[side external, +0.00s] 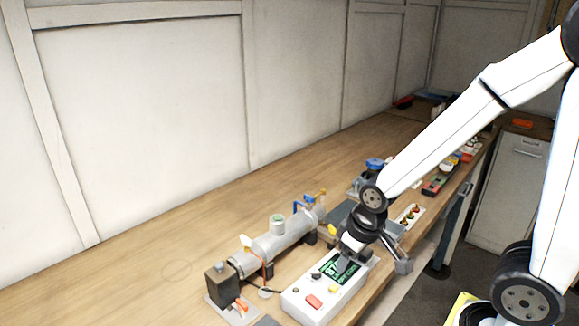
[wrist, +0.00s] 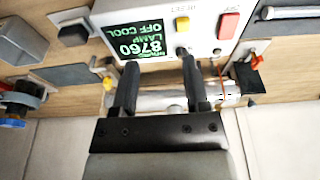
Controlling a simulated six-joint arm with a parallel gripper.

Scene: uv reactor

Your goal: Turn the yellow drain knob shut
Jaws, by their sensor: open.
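A grey cylindrical reactor (side external: 284,240) lies on the wooden bench behind a white control box (side external: 318,295). A small yellow knob-like part (side external: 332,229) shows at the reactor's near side; what looks like the same part (wrist: 108,83) is left of the fingers in the wrist view. I cannot tell for sure that it is the drain knob, or its turn angle. My gripper (side external: 352,248) is low over the box's back edge. In the wrist view my gripper (wrist: 161,75) is open, with nothing held between its fingers.
The box's screen (wrist: 143,42) reads "8760", "LAMP" and "OFF COOL". A dark block (side external: 222,283) stands at the reactor's left end. Bench to the left and behind is clear.

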